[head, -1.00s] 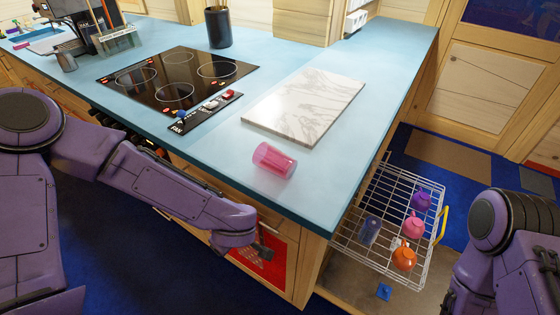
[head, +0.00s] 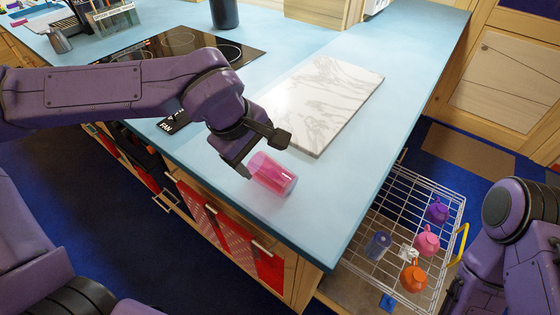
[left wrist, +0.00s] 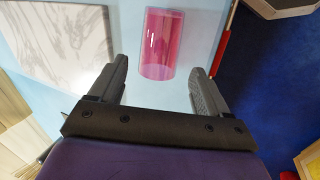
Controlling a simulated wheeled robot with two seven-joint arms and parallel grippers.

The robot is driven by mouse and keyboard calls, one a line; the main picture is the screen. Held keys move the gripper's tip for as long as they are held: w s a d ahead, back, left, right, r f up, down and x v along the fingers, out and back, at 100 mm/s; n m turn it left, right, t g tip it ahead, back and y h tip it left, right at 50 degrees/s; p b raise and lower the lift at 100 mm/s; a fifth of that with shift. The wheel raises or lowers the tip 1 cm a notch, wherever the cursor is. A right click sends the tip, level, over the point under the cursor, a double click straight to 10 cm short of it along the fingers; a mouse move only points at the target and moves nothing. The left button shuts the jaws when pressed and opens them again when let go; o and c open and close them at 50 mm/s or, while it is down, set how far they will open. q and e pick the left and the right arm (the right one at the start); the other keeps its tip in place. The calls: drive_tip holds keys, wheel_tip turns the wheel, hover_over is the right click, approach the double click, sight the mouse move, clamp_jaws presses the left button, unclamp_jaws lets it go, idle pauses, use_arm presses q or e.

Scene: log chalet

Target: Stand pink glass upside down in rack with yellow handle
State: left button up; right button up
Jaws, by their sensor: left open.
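The pink glass (head: 272,174) is see-through and lies on its side on the blue counter, near the front edge. In the left wrist view the pink glass (left wrist: 161,44) shows ahead of the fingers, its near end about between their tips. My left gripper (head: 262,153) is open and empty, at the glass's left end; its two fingers (left wrist: 160,72) are spread wider than the glass. The wire rack (head: 405,225) with the yellow handle (head: 460,243) is pulled out below the counter's right side. My right arm is at the lower right; its gripper is not in view.
The rack holds a purple cup (head: 437,211), a pink cup (head: 425,241), an orange cup (head: 413,277) and a blue glass (head: 378,245). A marble board (head: 322,100) lies behind the pink glass. The counter right of the glass is clear.

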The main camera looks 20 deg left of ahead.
sight(270, 170)
use_arm(q)
drive_tip(key=x, duration=1)
drive_tip(key=shift+s, duration=0.15)
drive_tip(key=shift+r, duration=0.1)
drive_tip(key=c, duration=0.9)
